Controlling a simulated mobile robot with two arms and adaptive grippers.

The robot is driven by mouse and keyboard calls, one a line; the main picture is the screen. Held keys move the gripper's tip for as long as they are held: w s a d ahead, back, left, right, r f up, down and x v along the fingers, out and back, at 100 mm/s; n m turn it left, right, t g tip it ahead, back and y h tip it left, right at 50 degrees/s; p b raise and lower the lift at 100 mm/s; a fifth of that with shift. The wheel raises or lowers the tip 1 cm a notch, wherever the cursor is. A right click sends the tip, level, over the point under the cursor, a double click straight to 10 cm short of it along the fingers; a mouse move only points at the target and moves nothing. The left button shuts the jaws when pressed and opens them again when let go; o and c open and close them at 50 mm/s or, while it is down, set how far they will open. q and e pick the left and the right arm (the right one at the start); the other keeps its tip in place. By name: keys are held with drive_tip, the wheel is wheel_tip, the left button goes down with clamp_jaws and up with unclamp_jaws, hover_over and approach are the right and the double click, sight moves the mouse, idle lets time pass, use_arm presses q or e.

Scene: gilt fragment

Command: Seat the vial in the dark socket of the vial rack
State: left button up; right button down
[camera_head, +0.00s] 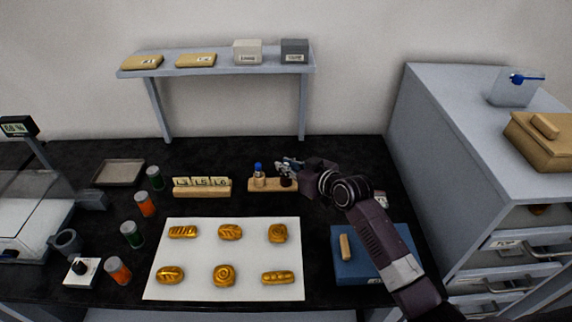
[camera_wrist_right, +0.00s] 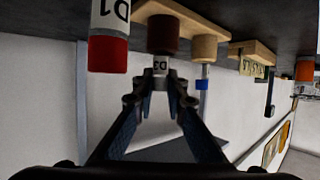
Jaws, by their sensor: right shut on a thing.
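The vial rack (camera_head: 270,185) is a wooden block behind the white sheet, with a pale socket holding a blue-capped vial (camera_head: 258,168). The dark socket (camera_head: 285,182) is at its right part. My right gripper (camera_head: 291,167) is over that end, hiding some of it. In the right wrist view, which is upside down, my right gripper (camera_wrist_right: 160,88) is shut on a vial (camera_wrist_right: 160,67) with a "D3" label. The vial lines up with the dark socket (camera_wrist_right: 163,35), at its mouth; I cannot tell how deep it sits. My left gripper is not in view.
A red-ended container (camera_wrist_right: 108,52) labelled "D1" is close beside the dark socket in the wrist view. A wooden tile holder (camera_head: 202,188) stands left of the rack. The white sheet (camera_head: 212,289) with gilt pieces lies in front. A blue tray (camera_head: 350,270) is under my right arm.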

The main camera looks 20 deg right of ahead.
drive_tip(key=c, duration=2)
unclamp_jaws()
drive_tip(key=shift+o, duration=0.2)
drive_tip(key=b+v, duration=0.1)
drive_tip(key=v, duration=1.1)
drive_tip(key=shift+r, duration=0.1)
